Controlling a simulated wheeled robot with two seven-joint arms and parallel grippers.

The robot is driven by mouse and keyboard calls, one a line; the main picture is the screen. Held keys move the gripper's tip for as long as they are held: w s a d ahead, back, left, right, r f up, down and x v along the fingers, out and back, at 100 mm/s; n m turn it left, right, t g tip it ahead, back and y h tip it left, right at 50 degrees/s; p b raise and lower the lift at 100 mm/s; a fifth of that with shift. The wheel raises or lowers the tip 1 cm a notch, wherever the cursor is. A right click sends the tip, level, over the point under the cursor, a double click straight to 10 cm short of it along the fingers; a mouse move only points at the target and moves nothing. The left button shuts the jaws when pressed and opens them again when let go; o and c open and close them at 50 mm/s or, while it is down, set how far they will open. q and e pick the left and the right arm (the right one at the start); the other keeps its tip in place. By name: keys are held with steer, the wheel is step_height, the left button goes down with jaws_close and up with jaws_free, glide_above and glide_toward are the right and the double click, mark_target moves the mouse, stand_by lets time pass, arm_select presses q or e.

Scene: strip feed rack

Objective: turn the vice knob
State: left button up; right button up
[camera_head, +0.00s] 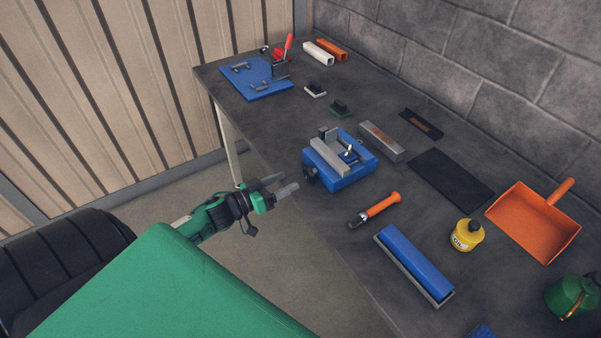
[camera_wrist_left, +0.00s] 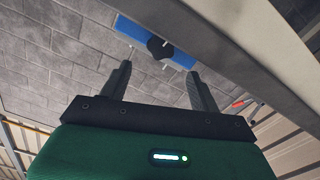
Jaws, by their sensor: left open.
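The blue vice (camera_head: 340,160) with grey jaws sits near the front edge of the dark bench. Its black knob (camera_head: 310,174) faces the front edge, toward my left gripper. My left gripper (camera_head: 286,186) is open and empty, off the bench's front edge, a short way from the knob and apart from it. In the left wrist view the black knob (camera_wrist_left: 159,48) lies beyond and between the two open fingers (camera_wrist_left: 160,85), with the blue vice base (camera_wrist_left: 130,30) behind it. My right gripper is not in view.
On the bench (camera_head: 290,130) stand a blue plate (camera_head: 262,88) with small parts, an orange-handled tool (camera_head: 378,207), a blue block (camera_head: 412,262), a yellow bottle (camera_head: 466,236) and an orange dustpan (camera_head: 533,222). A block wall (camera_head: 500,60) rises behind.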

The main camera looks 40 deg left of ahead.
mark_target(306, 172)
arm_select(q)
steer(key=shift+p+x, duration=0.5)
steer(key=shift+x, duration=2.6)
steer(key=c, duration=1)
